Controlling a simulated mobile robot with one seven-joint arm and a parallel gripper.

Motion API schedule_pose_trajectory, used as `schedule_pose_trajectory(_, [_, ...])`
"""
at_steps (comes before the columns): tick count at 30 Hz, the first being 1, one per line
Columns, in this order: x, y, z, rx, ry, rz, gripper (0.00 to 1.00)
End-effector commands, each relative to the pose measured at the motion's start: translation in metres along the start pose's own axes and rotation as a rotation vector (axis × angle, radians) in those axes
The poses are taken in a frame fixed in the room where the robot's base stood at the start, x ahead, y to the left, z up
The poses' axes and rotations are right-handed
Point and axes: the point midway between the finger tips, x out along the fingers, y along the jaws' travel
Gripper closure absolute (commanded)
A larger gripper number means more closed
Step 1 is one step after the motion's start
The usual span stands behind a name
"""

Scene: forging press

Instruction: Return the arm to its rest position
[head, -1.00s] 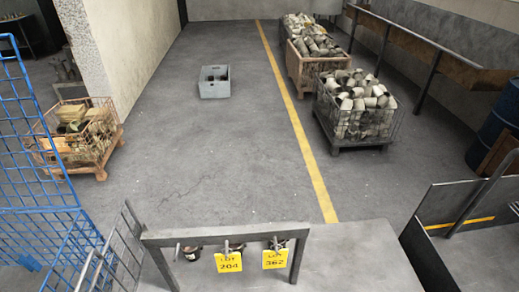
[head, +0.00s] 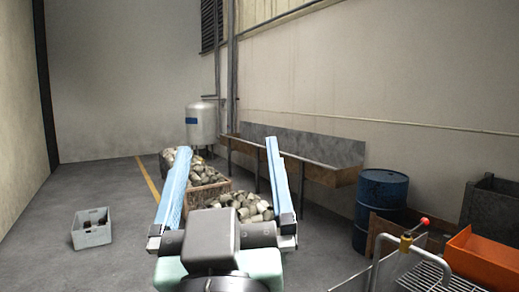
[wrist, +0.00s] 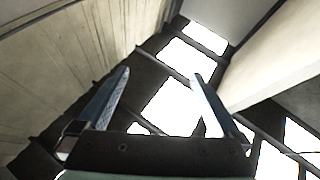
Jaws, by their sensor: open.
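My gripper (head: 222,165) rises in front of the head camera at the lower middle of the head view. Its two blue fingers point up and stand wide apart with nothing between them. In the wrist view my gripper (wrist: 160,95) also shows open and empty. Behind the fingers there, I see pale walls, dark roof beams and bright white panels, so the wrist camera faces upward.
A grey crate (head: 91,228) with dark items stands on the floor at left. Bins of metal parts (head: 242,203) are partly hidden behind my gripper. A blue drum (head: 380,205), an orange tray (head: 486,258) and a metal trough (head: 300,165) are at right. Floor at left is mostly clear.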

Motion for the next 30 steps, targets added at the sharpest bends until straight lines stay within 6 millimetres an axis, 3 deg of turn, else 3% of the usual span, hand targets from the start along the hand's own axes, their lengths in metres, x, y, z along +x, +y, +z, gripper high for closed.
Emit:
schedule_pose_trajectory(1, [-0.004, 0.016, -0.030, 0.020, 0.089, 0.033, 0.00])
schedule_pose_trajectory(3, [-0.011, 0.030, -0.062, 0.046, 0.186, 0.060, 0.00])
schedule_pose_trajectory(8, [-0.021, 0.043, -0.095, 0.073, 0.292, 0.083, 0.00])
schedule_pose_trajectory(17, [-0.022, 0.043, -0.096, 0.076, 0.297, 0.082, 0.00])
schedule_pose_trajectory(22, [-0.031, 0.040, -0.078, 0.077, 0.295, 0.080, 0.00])
schedule_pose_trajectory(27, [-0.030, 0.040, -0.081, 0.077, 0.294, 0.080, 0.00])
schedule_pose_trajectory(30, [-0.029, 0.040, -0.081, 0.077, 0.294, 0.080, 0.18])
